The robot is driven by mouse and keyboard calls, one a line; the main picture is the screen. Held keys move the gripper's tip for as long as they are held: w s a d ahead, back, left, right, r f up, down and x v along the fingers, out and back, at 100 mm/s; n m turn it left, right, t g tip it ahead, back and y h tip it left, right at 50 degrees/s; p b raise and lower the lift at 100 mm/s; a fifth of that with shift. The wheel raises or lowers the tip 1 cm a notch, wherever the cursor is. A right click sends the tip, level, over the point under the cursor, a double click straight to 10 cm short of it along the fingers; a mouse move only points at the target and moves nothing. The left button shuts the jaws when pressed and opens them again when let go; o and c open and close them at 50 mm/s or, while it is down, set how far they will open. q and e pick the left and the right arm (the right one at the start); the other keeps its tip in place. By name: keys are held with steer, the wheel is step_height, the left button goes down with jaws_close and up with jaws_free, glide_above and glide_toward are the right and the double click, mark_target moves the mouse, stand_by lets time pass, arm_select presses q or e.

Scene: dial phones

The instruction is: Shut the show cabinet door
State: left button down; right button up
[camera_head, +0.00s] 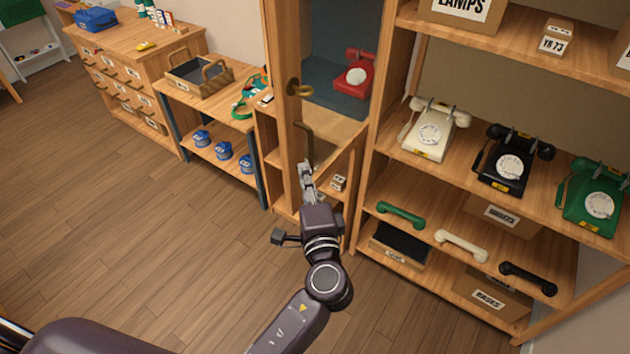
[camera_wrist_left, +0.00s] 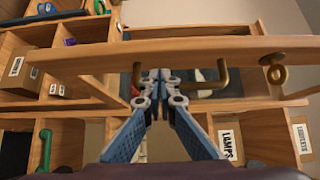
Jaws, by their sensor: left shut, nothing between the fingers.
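The show cabinet door (camera_head: 283,60) is a tall wooden frame with a brass handle (camera_head: 305,139) and a brass key (camera_head: 298,88) above it. It appears to stand ajar; the gap's width is unclear. A red dial phone (camera_head: 354,74) sits inside the cabinet. My left gripper (camera_head: 307,168) is shut and empty, its fingertips by the handle's lower end. In the left wrist view the door frame (camera_wrist_left: 205,51) crosses the picture, the handle (camera_wrist_left: 222,80) passes behind the fingertips (camera_wrist_left: 160,88), and the key (camera_wrist_left: 275,73) is at right. Contact is unclear. My right gripper is not in view.
Right of the cabinet, an open shelf (camera_head: 388,168) holds white (camera_head: 432,128), black (camera_head: 511,160) and green (camera_head: 592,195) dial phones, with loose handsets below. Left stand a low bench (camera_head: 220,112) with a basket (camera_head: 195,78) and a drawer chest (camera_head: 120,40). The wooden floor (camera_head: 130,230) at left is clear.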

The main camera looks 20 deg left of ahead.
arm_select(q)
steer(key=shift+w+a, duration=0.25)
steer(key=shift+a, duration=0.75)
steer(key=shift+a+p, duration=0.1)
steer(key=shift+p, duration=0.2)
